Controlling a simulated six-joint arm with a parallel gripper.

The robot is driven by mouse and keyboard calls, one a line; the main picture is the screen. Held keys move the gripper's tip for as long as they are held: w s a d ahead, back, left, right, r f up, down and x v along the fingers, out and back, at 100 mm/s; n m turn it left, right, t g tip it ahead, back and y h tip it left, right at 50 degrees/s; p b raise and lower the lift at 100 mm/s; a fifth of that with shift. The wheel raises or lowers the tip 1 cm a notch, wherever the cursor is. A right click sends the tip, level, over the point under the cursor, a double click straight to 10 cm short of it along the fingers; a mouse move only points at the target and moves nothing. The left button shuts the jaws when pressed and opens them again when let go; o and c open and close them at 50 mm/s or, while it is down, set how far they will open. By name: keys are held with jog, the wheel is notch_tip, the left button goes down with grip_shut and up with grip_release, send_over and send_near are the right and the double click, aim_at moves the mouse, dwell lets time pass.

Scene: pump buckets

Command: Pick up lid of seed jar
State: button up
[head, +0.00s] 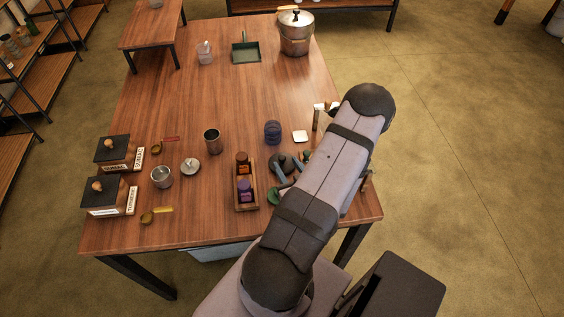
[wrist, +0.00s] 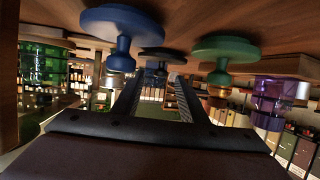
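My gripper (wrist: 157,77) shows in the wrist view with its two fingers apart and nothing visible between them. That view is upside down, with the tabletop along its top. A blue knobbed lid (wrist: 118,20) lies left of the fingers, a green knobbed lid (wrist: 225,47) right of them, and a dark knobbed lid (wrist: 152,53) ahead, near the fingertips. Their knobs point away from the tabletop. I cannot tell which lid belongs to the seed jar.
A wooden tray (head: 240,206) holding purple and reddish jars stands left of the lids. Labelled boxes (head: 105,196) stand at left, and a metal pot (head: 296,38) at the back. The table's middle is clear.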

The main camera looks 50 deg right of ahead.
aim_at(283, 159)
jog(key=shift+r+p+x, duration=0.2)
jog(key=shift+p+x, duration=0.8)
jog(key=shift+x, duration=0.95)
jog(key=shift+w+d+f, duration=0.3)
jog(key=shift+w+d, duration=0.05)
jog(key=shift+w, duration=0.25)
grip_shut()
